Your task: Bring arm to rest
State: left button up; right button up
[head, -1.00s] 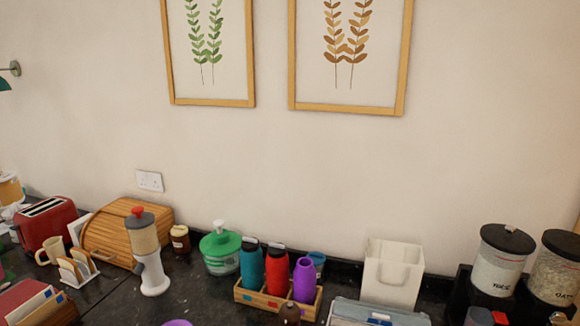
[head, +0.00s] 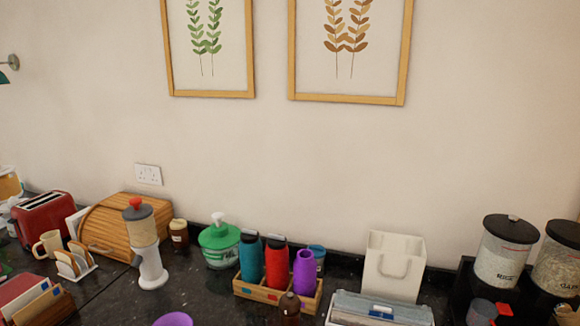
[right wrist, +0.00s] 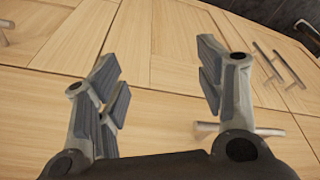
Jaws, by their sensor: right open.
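My right gripper (right wrist: 160,88) shows in the right wrist view. Its two fingers stand wide apart and nothing is between them. Behind it are light wooden cabinet fronts (right wrist: 175,75) with metal bar handles (right wrist: 275,62). I cannot tell how far the fingers are from the wood. Neither arm shows in the head view, and my left gripper is in no view.
The dark counter (head: 207,298) is crowded along the wall. Some counter is bare left of the crate.

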jog(key=s+f+b, duration=0.2)
jog(key=s+f, duration=0.1)
jog(key=f, duration=0.7)
jog(key=s+f+b, duration=0.1)
jog(key=s+f, duration=0.2)
jog(key=f, duration=0.6)
jog(key=s+d+f+g+b, duration=0.1)
jog(key=s+d+f+b, duration=0.2)
jog(key=s+f, duration=1)
jog(key=shift+s+d+f+g, duration=0.2)
jog(key=shift+s+f+g, duration=0.2)
jog(key=shift+f, duration=0.15)
